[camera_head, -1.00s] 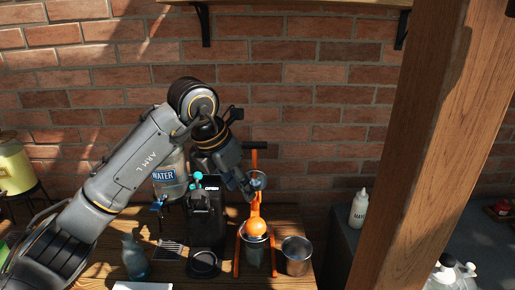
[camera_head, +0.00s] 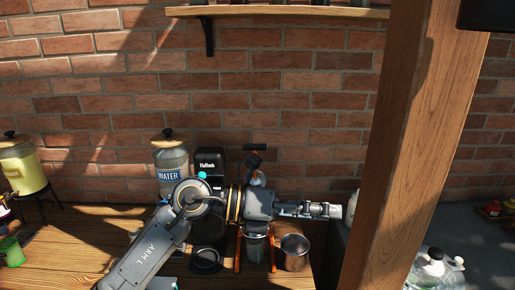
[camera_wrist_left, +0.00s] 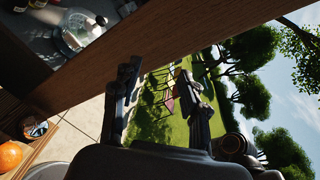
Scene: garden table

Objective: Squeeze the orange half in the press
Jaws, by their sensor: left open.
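The orange-framed press (camera_head: 238,255) stands on the wooden table, with its black T-shaped handle (camera_head: 255,147) up at the back. My left arm crosses in front and hides the middle of the press in the head view. In the left wrist view a round orange thing (camera_wrist_left: 11,156), seemingly the orange at the press, shows at the left edge. My left gripper (camera_head: 322,210) points right, beyond the press, with its fingers apart; in the wrist view nothing is between them (camera_wrist_left: 162,105). My right gripper is not in view.
A metal cup (camera_head: 294,252) stands right of the press. A black coffee machine (camera_head: 208,162) and a water jar (camera_head: 171,158) stand to its left. A wooden post (camera_head: 422,150) rises at right, close to my left gripper. A green cup (camera_head: 11,251) is at far left.

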